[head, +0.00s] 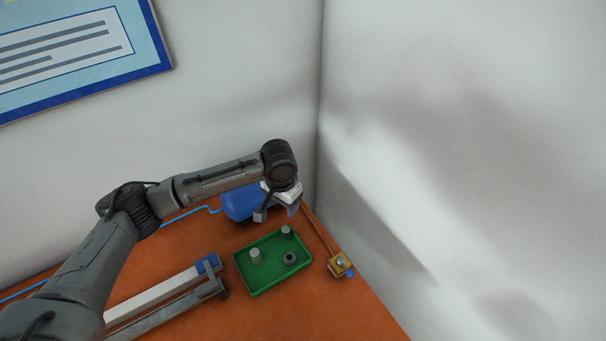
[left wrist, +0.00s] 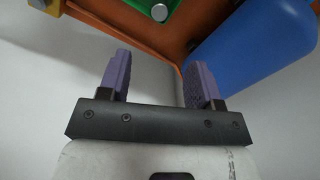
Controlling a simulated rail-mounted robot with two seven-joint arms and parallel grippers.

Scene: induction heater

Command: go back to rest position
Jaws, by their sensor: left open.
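My left arm reaches in from the left in the head view, over the back of the orange table (head: 330,312). My left gripper (head: 292,207) is at the far end, beside the blue rounded device (head: 240,204) and partly in front of it. In the left wrist view the two purple fingers of this gripper (left wrist: 158,82) stand wide apart with nothing between them. My right gripper is not in view.
A green tray (head: 246,284) holds several grey cylindrical parts. A brass-coloured block (head: 340,264) stands near the right table edge. A long white bar (head: 155,298) with a blue end lies left of the tray. White walls meet close behind the table.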

